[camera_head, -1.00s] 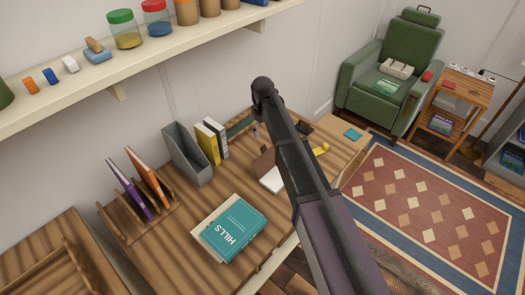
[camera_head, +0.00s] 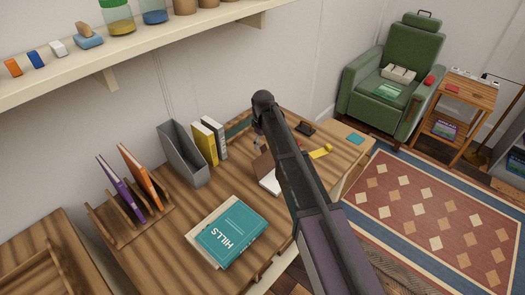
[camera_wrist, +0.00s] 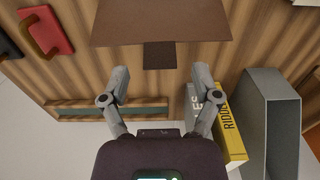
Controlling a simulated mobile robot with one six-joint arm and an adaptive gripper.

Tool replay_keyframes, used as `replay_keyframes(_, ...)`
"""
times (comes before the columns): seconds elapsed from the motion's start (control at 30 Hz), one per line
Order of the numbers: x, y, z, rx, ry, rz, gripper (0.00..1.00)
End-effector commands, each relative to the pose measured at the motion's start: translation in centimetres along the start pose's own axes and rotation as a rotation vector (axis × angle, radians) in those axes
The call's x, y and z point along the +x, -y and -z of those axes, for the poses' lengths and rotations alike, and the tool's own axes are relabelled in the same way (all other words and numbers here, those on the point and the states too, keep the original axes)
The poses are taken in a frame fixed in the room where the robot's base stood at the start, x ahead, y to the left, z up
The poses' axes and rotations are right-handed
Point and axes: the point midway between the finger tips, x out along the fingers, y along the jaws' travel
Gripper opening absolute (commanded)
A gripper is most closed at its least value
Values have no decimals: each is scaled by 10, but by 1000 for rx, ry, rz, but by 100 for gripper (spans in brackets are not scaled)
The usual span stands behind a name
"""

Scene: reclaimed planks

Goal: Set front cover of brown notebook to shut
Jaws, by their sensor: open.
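The brown notebook stands open on the desk. Its brown cover (camera_head: 263,163) is raised behind the white pages (camera_head: 268,182) in the head view, and my arm hides its right part. In the wrist view a brown panel (camera_wrist: 160,20), which looks like this cover, lies at the top with a small dark tab (camera_wrist: 159,55) below it. My gripper (camera_wrist: 161,80) is open and empty, its two fingers apart just short of the tab. Whether a finger touches the cover cannot be told.
A grey magazine holder (camera_wrist: 268,115) and a yellow book (camera_wrist: 232,125) stand close beside my right finger. A red object (camera_wrist: 48,32) lies at the upper left. A teal book (camera_head: 231,232) lies toward the desk's front. A shelf (camera_head: 120,62) overhangs the desk.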

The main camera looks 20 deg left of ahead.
Motion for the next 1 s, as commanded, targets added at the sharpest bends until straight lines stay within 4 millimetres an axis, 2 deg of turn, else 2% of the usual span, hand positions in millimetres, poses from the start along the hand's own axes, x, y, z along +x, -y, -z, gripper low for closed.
replay_keyframes(0.03, 8, 0, 0, 0, 0, 0, 80)
replay_keyframes(0.3, 19, 0, 0, 0, 0, 0, 80)
replay_keyframes(0.77, 21, 0, 0, 0, 0, 0, 80)
replay_keyframes(0.87, 21, 0, 0, 0, 0, 0, 53)
replay_keyframes(1.0, 21, 1, 1, -1, 0, 0, 12)
